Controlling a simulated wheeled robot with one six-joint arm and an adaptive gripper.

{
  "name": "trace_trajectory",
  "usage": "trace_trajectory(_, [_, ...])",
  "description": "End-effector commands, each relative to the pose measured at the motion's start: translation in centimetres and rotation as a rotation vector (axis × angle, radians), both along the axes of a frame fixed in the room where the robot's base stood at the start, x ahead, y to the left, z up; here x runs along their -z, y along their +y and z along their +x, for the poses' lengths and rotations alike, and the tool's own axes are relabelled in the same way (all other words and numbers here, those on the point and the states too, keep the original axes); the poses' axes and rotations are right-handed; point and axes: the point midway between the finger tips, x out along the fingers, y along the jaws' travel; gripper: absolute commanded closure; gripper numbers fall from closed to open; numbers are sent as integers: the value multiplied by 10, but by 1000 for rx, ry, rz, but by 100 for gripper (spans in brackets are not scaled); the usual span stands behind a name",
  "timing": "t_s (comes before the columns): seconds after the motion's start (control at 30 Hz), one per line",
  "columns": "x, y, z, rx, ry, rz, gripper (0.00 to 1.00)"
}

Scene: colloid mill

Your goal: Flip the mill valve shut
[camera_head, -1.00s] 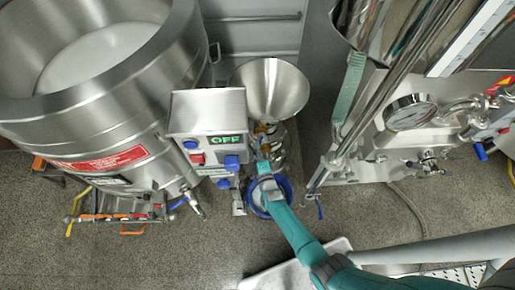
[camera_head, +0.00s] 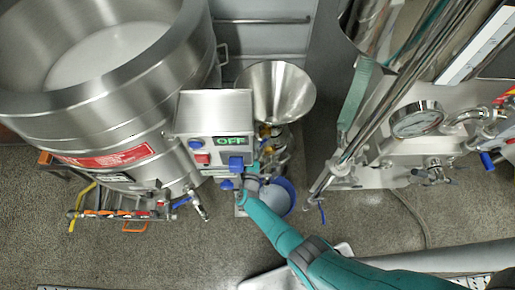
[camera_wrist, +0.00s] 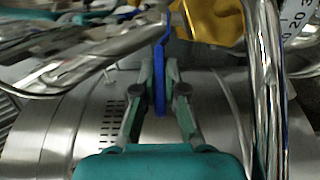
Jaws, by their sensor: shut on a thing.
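The mill stands under a steel funnel hopper (camera_head: 277,92), beside a control box (camera_head: 215,112) whose display reads OFF. In the wrist view, a long blue valve handle (camera_wrist: 160,72) lies upright in the picture between the two fingers of my gripper (camera_wrist: 160,85), which is shut on it. The handle's upper end runs toward metal pipes and a yellow part (camera_wrist: 212,20). In the head view my gripper (camera_head: 246,192) is low, just below the control box. The handle and fingertips are hard to make out there.
A blue-rimmed bucket (camera_head: 288,195) stands on the floor beside my arm. A steel machine with a gauge (camera_head: 416,119) is at right. A shiny vertical pipe (camera_wrist: 268,90) runs close right of my gripper.

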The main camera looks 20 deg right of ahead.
Motion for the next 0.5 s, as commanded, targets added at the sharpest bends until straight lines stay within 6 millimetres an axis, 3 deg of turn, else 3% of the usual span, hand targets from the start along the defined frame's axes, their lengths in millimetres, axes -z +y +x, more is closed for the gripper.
trace_trajectory(0.2, [-1, 0, 1, -1, -1, 0, 100])
trace_trajectory(0.23, [-1, 0, 1, -1, -1, 0, 85])
trace_trajectory(0.3, [-1, 0, 1, -1, -1, 0, 68])
trace_trajectory(0.5, [0, 0, 0, -2, -1, 0, 65])
